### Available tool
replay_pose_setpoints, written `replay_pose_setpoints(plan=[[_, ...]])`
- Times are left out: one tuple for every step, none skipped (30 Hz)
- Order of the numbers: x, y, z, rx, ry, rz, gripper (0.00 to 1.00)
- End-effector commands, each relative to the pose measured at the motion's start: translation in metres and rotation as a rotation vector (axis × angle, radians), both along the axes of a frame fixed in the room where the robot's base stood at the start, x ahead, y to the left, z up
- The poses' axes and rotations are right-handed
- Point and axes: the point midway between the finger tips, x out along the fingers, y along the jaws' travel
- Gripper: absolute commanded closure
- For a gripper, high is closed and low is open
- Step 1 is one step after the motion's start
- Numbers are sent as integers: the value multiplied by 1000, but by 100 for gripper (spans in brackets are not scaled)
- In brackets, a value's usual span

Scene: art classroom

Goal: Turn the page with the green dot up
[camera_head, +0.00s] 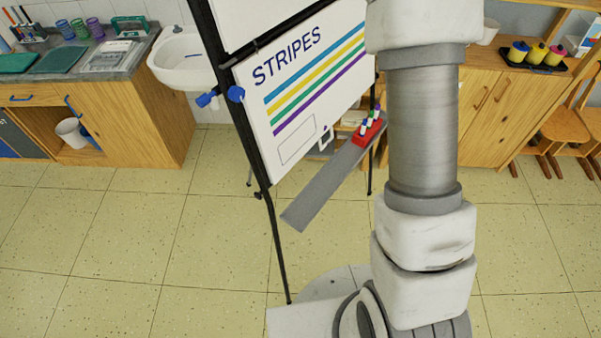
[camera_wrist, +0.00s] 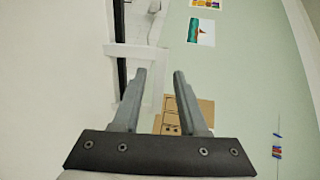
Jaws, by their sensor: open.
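A flip chart page (camera_head: 290,105) headed STRIPES, with blue, yellow, green and purple stripes, hangs on a black-framed easel (camera_head: 272,225) in the head view. Its lower part has an empty outlined rectangle. A small dark-edged tag (camera_head: 325,138) shows at its lower right. I see no green dot; my arm hides the area right of the page. My gripper (camera_wrist: 160,72) is open and empty in the wrist view, with both fingers apart. A pale blank surface fills the left of that view; I cannot tell whether it is a page.
A grey ledge (camera_head: 325,190) below the page carries a red marker holder (camera_head: 366,130). Blue knobs (camera_head: 236,93) stick out at the easel's left side. A sink (camera_head: 183,58) and wooden cabinets (camera_head: 130,115) stand behind. The tiled floor (camera_head: 120,235) at left is clear.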

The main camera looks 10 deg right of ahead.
Motion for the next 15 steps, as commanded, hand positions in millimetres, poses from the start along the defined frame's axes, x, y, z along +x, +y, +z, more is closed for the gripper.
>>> replay_pose_setpoints(plan=[[0,0,0,0,0,0,57],[0,-1,0,0,0,0,57],[-1,-1,0,0,0,0,57],[-2,-2,0,0,0,0,57],[-3,-3,0,0,0,0,57],[-4,-4,1,0,0,0,57],[-6,-5,1,1,-1,0,57],[-7,-6,2,0,-1,0,57],[-8,-8,2,1,-1,-1,57],[-9,-9,2,1,-1,-1,57],[-10,-10,2,0,0,-1,57],[-11,-12,2,0,0,-1,57],[-12,-13,3,0,0,-1,57],[-14,-14,3,0,0,-1,57],[-15,-15,3,0,0,-1,57]])
